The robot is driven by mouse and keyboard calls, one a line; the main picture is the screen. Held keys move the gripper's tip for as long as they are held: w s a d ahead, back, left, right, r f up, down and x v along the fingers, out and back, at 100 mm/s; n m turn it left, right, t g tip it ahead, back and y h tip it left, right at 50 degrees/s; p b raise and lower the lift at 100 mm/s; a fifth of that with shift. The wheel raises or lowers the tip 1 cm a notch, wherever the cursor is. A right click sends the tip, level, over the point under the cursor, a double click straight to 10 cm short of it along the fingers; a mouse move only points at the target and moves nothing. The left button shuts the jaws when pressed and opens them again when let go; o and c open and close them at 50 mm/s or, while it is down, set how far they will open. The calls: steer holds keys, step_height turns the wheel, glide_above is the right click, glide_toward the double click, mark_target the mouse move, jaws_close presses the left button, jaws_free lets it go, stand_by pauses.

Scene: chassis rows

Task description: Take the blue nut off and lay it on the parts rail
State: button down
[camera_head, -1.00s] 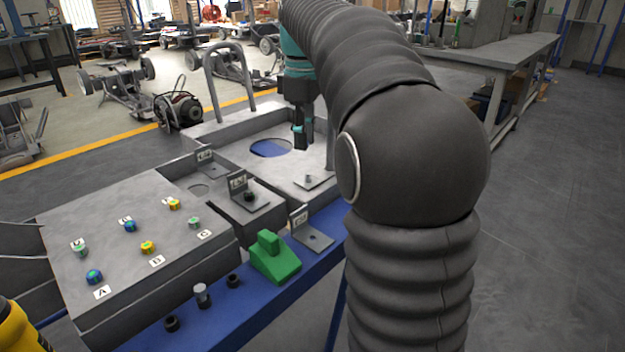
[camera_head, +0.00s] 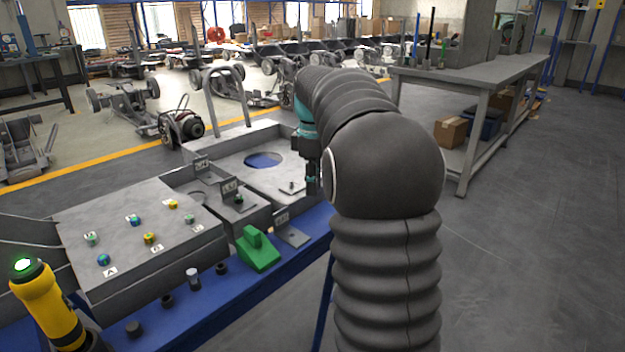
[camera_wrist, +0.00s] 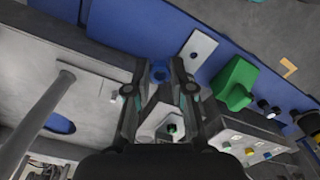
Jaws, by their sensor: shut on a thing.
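The blue nut (camera_wrist: 160,73) sits between the two fingertips of my gripper (camera_wrist: 160,82) in the wrist view. My gripper is shut on it, clear of the studs. In the head view my gripper (camera_head: 312,190) hangs at the right edge of the grey block, right of a small plate with a bare stud (camera_head: 292,186); the nut cannot be made out there. The bare stud also shows in the wrist view (camera_wrist: 114,97), left of the gripper. A long blue rail (camera_head: 205,322) runs along the front of the fixture; it also shows in the wrist view (camera_wrist: 205,14).
A green block (camera_head: 258,250) and several dark pegs stand along the blue rail. A panel with coloured knobs (camera_head: 150,238) is at left, a lit yellow post (camera_head: 45,305) at front left. A bent tube handle (camera_head: 226,98) rises behind.

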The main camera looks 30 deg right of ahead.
mark_target(314, 224)
steer(key=shift+d+f, duration=0.2)
steer(key=shift+f, duration=0.1)
step_height(314, 224, down, 8)
steer(key=b, duration=0.7)
steer(key=shift+a+r+b, duration=0.1)
steer(key=shift+r+b, duration=0.15)
steer(key=shift+b, duration=0.15)
steer(key=shift+f, duration=0.6)
steer(key=c, duration=0.9)
jaws_free()
steer(key=shift+c, duration=0.2)
steer(key=shift+w+r, duration=0.1)
step_height(314, 224, up, 12)
